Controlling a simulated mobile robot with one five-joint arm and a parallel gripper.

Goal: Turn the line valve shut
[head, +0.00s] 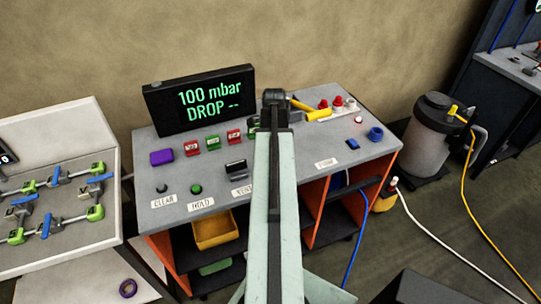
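No part is labelled as the line valve. A yellow handle (454,112) sits on a pipe fitting at the top right of a grey tank (429,140); it may be the valve. Another yellow T-shaped piece (317,115) lies at the back of the grey console top (300,160), just right of my gripper. My gripper (273,97) is seen from behind, above the back of the console, well left of the tank. My arm hides its fingertips, so I cannot tell whether it is open or holds anything. A dark display (200,97) reads "100 mbar DROP --".
Clamps lie on a pale bench (60,245) at left. A yellow hose (467,195), white hose (435,235) and blue hose (358,240) run down at right. Floor is visible between console and tank.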

